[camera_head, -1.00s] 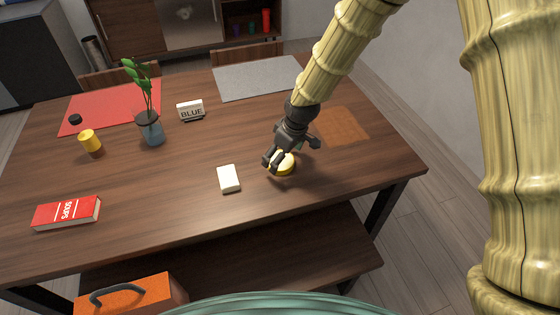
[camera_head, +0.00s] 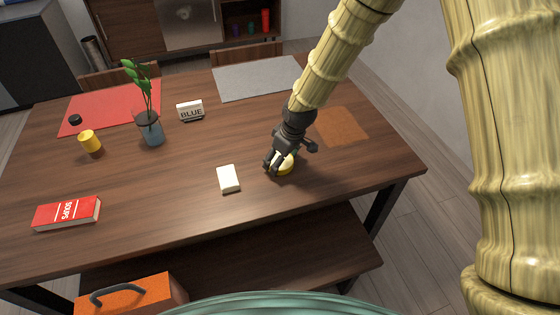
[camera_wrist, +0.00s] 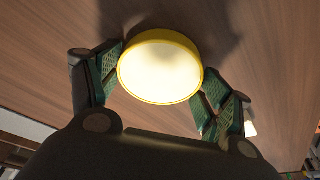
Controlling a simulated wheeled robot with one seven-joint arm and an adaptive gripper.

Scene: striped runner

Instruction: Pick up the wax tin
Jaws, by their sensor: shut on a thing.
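The wax tin is a low round yellow tin (camera_head: 285,167) with a pale top, near the right front part of the wooden table. In the wrist view its bright top and yellow rim (camera_wrist: 160,70) fill the space between the fingers. My gripper (camera_head: 279,163) reaches down over it, with one finger pad at each side of the tin. It is shut on the tin. The head view does not show clearly whether the tin is touching the table.
A pale block (camera_head: 228,179) lies just left of the tin. An orange-brown mat (camera_head: 341,126) lies behind it to the right.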

